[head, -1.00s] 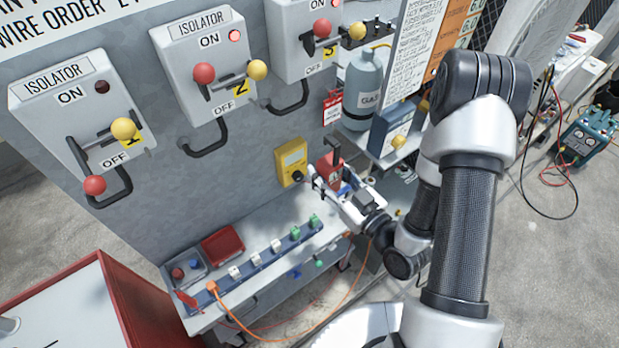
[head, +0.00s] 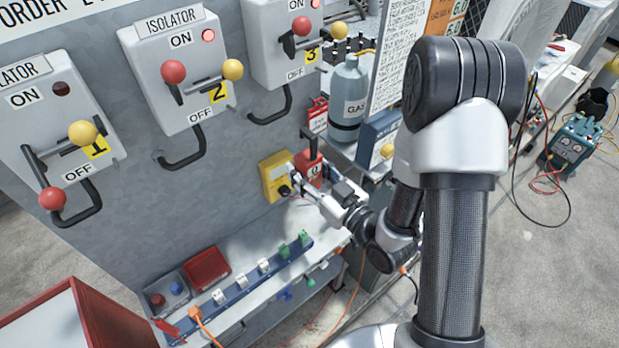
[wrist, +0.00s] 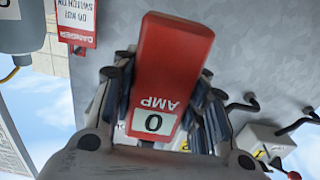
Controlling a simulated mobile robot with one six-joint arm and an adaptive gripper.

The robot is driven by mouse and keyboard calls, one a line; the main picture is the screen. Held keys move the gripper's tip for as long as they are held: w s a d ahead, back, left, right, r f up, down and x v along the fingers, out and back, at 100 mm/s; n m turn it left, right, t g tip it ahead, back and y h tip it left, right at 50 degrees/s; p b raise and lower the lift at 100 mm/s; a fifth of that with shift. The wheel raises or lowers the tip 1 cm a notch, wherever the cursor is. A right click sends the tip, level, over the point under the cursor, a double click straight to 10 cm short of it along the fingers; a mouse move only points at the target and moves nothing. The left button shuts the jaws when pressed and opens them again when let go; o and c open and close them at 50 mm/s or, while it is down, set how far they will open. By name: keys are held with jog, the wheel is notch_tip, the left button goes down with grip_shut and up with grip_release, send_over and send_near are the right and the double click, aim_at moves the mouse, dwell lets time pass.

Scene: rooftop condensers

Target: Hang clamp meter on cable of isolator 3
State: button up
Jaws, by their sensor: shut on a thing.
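Isolator 3 (head: 285,45) is a light grey box at the upper middle. Its black cable (head: 272,112) loops below it, above and left of the meter and apart from it.
A yellow instrument (head: 272,172) is on the panel just left of my gripper. A red danger tag (head: 318,116) and a gas bottle (head: 348,98) are to the right. Isolator 2 (head: 178,68) has its own loop. A shelf (head: 270,290) with a terminal strip lies below.

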aim_at(298, 162)
jog(key=shift+w+a+b, duration=0.25)
jog(key=shift+b, duration=0.75)
jog(key=shift+w+a, duration=0.15)
jog(key=shift+r+p+x, duration=0.2)
jog(key=shift+p+x, duration=1.4)
jog(key=shift+x, duration=3.75)
jog(key=shift+w+f+b, duration=0.15)
jog(key=shift+f+b, duration=0.75)
jog(key=shift+b, duration=0.1)
